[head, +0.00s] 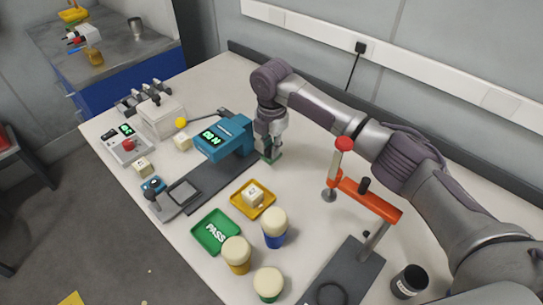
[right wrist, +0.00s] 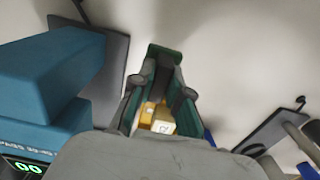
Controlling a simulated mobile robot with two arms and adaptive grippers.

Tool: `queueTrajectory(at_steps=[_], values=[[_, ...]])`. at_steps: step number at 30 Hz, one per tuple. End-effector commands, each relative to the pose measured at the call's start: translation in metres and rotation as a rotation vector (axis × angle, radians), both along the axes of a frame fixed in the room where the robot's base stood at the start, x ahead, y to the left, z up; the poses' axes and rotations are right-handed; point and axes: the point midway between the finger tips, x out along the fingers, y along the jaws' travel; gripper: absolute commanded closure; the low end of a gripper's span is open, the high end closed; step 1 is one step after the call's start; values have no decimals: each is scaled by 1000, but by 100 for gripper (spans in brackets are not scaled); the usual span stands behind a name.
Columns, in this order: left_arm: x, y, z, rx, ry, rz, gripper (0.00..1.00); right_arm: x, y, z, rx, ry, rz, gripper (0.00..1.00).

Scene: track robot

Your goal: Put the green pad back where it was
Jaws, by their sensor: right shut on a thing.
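The green pad (head: 271,157) is a small dark green piece at the tips of my right gripper (head: 268,148), behind the blue device. My right gripper is shut on it, pointing down close to the table top; I cannot tell whether the pad touches the table. In the right wrist view, dark green (right wrist: 165,52) shows at the far end of the gripper fingers (right wrist: 158,85), and the fingers hide part of it. My left gripper is not in view.
A blue device (head: 224,138) with a lit display stands just left of my right gripper. In front are a yellow tray (head: 240,203) with a pale block, a green PASS tray (head: 199,238) and several cream-topped stamps. An orange press (head: 370,198) stands to the right.

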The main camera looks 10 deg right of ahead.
Motion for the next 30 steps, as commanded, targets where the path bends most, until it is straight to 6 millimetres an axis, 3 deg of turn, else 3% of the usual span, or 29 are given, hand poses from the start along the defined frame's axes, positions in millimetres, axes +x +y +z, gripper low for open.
queueTrajectory(at_steps=[9,21,22,26,30], values=[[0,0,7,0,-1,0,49,0,0,-37,-1,2,0,100],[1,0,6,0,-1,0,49,1,0,-44,-1,-1,0,100],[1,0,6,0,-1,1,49,1,0,-44,-1,-1,0,83],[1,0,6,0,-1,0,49,1,0,-44,-1,-1,0,61],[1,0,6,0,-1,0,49,1,0,-44,-1,-1,0,59]])
